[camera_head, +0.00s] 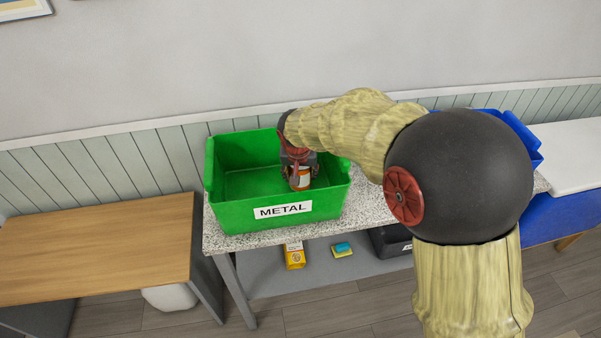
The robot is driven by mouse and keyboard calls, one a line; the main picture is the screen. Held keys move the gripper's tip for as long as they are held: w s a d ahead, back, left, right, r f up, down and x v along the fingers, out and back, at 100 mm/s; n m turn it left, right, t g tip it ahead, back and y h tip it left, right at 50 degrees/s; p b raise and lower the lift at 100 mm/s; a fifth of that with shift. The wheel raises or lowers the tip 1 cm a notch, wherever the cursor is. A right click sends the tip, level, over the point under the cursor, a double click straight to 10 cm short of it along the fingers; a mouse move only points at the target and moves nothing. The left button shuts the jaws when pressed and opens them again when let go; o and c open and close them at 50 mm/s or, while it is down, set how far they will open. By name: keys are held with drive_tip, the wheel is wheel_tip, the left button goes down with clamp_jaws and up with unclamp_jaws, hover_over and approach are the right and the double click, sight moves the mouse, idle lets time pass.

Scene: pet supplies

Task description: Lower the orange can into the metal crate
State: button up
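The metal crate (230,214) is a green open-topped bin with a white METAL label, standing on a speckled counter. My gripper (299,178) points down inside the crate's opening, toward its right side. An orange can (300,181) with a white band sits between the fingers, which appear closed around its sides. The can's lower end is hidden by the crate's front wall or lies close to it, so I cannot tell whether it touches the crate floor. The visible crate floor to the left of the can is empty.
The speckled counter (365,210) has bare room right of the crate. My arm covers much of the right side. A blue bin (520,135) shows behind it. A wooden table (95,245) stands left. A yellow package (294,256) and a small sponge-like item (342,250) lie on the lower shelf.

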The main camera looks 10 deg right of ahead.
sight(301, 169)
drive_tip(key=shift+f+b, duration=0.65)
drive_tip(key=shift+f, duration=0.35)
idle(0.5)
drive_tip(key=o, duration=1.2)
drive_tip(key=shift+c, duration=0.2)
drive_tip(key=v, duration=1.2)
drive_tip(key=shift+s+d+r, duration=0.15)
drive_tip(key=shift+s+r, duration=0.05)
drive_tip(key=shift+s, duration=0.15)
drive_tip(key=s+d+r+n, duration=0.1)
drive_tip(key=s+d+r, duration=0.2)
drive_tip(key=s, duration=0.4)
drive_tip(key=s+d+r, duration=0.2)
drive_tip(key=s+d, duration=0.1)
drive_tip(key=s, duration=0.3)
drive_tip(key=s+d+f+n+t+y, duration=0.1)
drive_tip(key=s+d, duration=0.2)
drive_tip(key=s, duration=1.2)
drive_tip(key=shift+f+n, duration=0.25)
drive_tip(key=shift+n, duration=0.15)
